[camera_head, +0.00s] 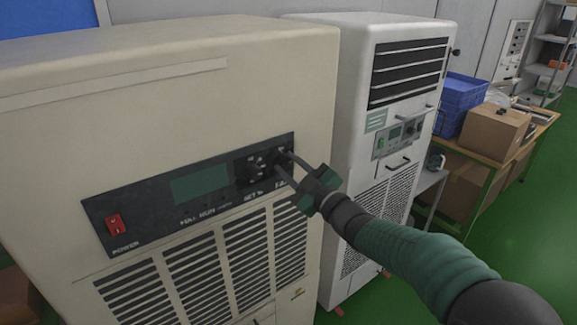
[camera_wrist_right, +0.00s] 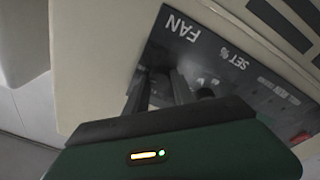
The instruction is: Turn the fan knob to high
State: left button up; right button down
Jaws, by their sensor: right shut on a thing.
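The fan knob sits at the right end of the black control panel (camera_head: 140,218) on the beige machine, largely hidden by my gripper. In the head view my right gripper (camera_head: 281,163) reaches in from the right, its fingers at the knob and shut on it. In the right wrist view the gripper's fingers (camera_wrist_right: 160,90) meet the panel below the upside-down "FAN" label (camera_wrist_right: 181,27). The knob's pointer setting cannot be made out. My left gripper is not in view.
The panel also has a red power switch (camera_head: 115,222), a dark display (camera_head: 200,184) and a "SET %" control. A white machine (camera_head: 345,110) stands to the right. Behind it are a blue crate (camera_head: 459,92) and a cardboard box (camera_head: 494,131) on a table. Green floor (camera_head: 520,235) is open at right.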

jog(key=shift+f+m, duration=0.55)
jog(key=shift+m, duration=0.05)
jog(key=c, duration=1.3)
grip_release()
jog(key=shift+o, duration=1.1)
jog(key=shift+d, duration=0.1)
jog(key=shift+r, duration=0.2)
jog(key=b+v, duration=0.2)
jog(key=v, duration=1.4)
jog(key=shift+s+d+b, duration=0.2)
jog(key=shift+s+b, duration=0.15)
jog(key=shift+b, duration=0.05)
